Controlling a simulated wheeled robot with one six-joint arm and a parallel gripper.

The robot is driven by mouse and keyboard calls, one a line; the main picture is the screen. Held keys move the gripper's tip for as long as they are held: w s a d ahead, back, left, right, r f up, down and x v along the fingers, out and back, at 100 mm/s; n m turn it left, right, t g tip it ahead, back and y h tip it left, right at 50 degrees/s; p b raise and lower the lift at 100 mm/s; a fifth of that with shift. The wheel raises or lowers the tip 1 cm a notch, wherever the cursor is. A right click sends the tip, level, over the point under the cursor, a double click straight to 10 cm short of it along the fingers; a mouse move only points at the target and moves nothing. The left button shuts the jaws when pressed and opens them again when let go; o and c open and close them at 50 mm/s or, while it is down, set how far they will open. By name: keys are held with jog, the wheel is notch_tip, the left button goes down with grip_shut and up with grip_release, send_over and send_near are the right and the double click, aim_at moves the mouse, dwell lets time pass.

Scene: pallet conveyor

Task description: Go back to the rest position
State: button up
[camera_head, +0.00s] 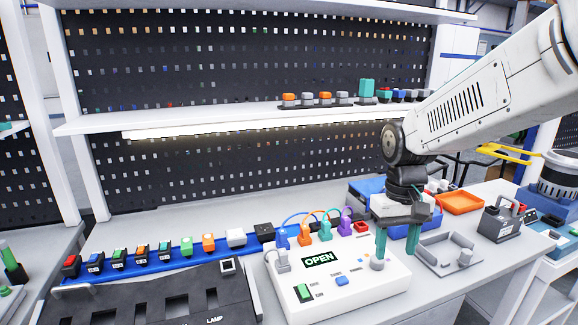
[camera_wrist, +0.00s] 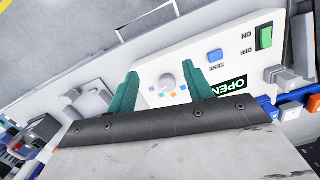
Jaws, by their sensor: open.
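My gripper (camera_head: 394,242) hangs at the right end of the white control box (camera_head: 318,292), its two green fingers pointing down around the grey knob (camera_head: 377,264). In the wrist view my gripper (camera_wrist: 164,88) is open. The fingers stand apart on both sides of the knob (camera_wrist: 168,81), with a gap to it. Coloured dots ring the knob. The box's display (camera_head: 319,259) reads OPEN. A green switch (camera_head: 304,292) and a blue button (camera_head: 342,281) are on its top.
Coloured plugs (camera_head: 305,233) with cables stand along the box's back edge. A black panel (camera_head: 170,306) lies at left. A grey tray (camera_head: 450,251), an orange tray (camera_head: 460,202) and a dark handled block (camera_head: 499,222) lie to the right. A shelf (camera_head: 230,115) with small parts is behind.

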jog(key=s+d+r+t, duration=0.1)
jog(key=s+r, duration=0.1)
jog(key=s, duration=0.8)
jog(key=s+d+r+m+t, duration=0.1)
jog(key=s+r, duration=0.2)
jog(key=s, duration=0.8)
jog(key=shift+d, duration=0.25)
jog(key=shift+s, duration=0.1)
jog(key=shift+c, duration=0.3)
dwell(1.3)
